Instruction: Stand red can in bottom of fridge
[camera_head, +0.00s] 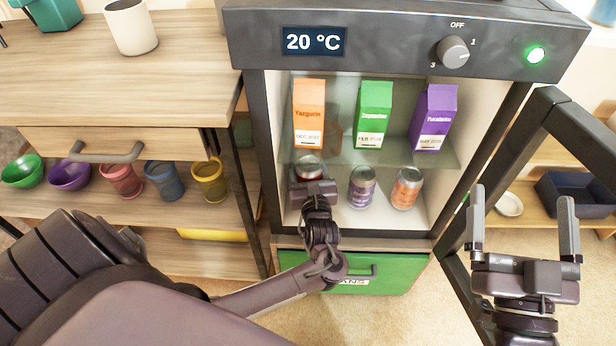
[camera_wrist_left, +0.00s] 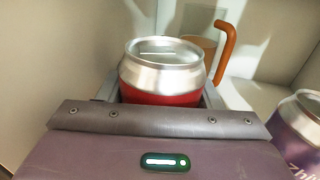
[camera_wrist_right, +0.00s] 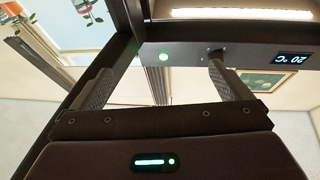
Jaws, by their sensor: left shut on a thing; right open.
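The red can (camera_head: 309,165) is upright in the left part of the fridge's bottom compartment, mostly hidden behind my left gripper (camera_head: 313,188). In the left wrist view the red can (camera_wrist_left: 164,72) shows its silver top and a red band between the fingers, and the left gripper (camera_wrist_left: 160,98) is shut on it. I cannot tell whether the can touches the fridge floor. The fridge (camera_head: 385,45) stands open. My right gripper (camera_head: 524,225) is open and empty in front of the open fridge door (camera_head: 540,120); it also shows in the right wrist view (camera_wrist_right: 158,85).
A purple can (camera_head: 362,187) and an orange can (camera_head: 406,188) stand right of the red can. Orange (camera_head: 309,112), green (camera_head: 374,112) and purple (camera_head: 433,117) cartons stand on the glass shelf (camera_head: 400,152) above. A green drawer (camera_head: 400,275) is below.

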